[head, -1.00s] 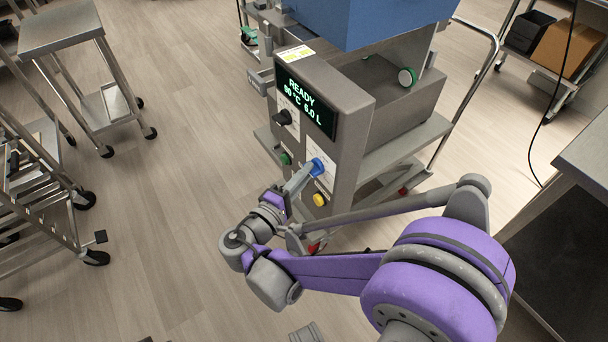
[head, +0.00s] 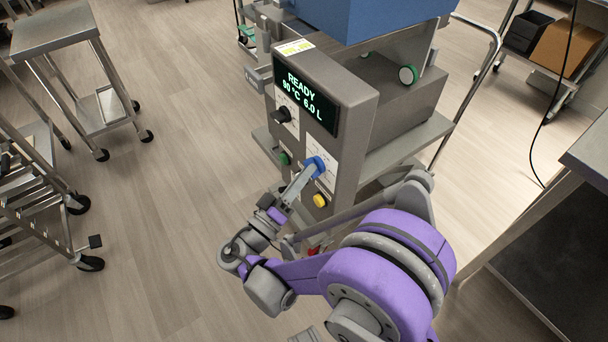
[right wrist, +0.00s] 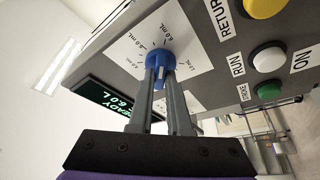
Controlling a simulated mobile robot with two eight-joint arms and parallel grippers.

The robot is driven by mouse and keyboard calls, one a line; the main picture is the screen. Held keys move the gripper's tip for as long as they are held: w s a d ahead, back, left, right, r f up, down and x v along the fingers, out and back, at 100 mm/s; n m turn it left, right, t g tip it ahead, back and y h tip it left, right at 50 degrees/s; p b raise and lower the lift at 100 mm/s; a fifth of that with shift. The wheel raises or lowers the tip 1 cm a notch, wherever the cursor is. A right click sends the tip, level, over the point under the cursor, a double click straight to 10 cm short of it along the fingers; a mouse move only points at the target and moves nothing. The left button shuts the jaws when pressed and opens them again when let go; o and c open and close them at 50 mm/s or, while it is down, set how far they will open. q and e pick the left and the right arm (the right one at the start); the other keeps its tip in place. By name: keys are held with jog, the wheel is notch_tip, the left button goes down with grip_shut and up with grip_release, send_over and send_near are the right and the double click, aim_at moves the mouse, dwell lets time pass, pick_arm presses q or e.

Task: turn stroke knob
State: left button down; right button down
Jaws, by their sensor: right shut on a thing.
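The blue stroke knob (head: 315,166) is on the front panel of the grey depositor (head: 345,125), below the display reading READY, 90 °C, 6.0 L. In the right wrist view the blue knob (right wrist: 160,58) sits on a white dial plate marked in mL. My right gripper (head: 308,176) reaches it from below left and is shut on it. In the right wrist view its two fingers (right wrist: 161,74) are on the knob, partly hiding it and the dial plate. My left gripper is not in view.
A black knob (head: 283,115) is higher on the panel. A green button (head: 284,158) and a yellow button (head: 319,200) are near the blue knob. Steel carts (head: 55,35) stand at left. A steel table (head: 590,150) is at right. The floor at left centre is clear.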

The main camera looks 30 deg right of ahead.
jog(key=shift+m, duration=0.6)
jog(key=c, duration=0.9)
grip_release()
jog(key=shift+o, duration=0.2)
jog(key=v, duration=1)
jog(key=shift+a+f, duration=0.25)
jog(key=shift+a, duration=0.1)
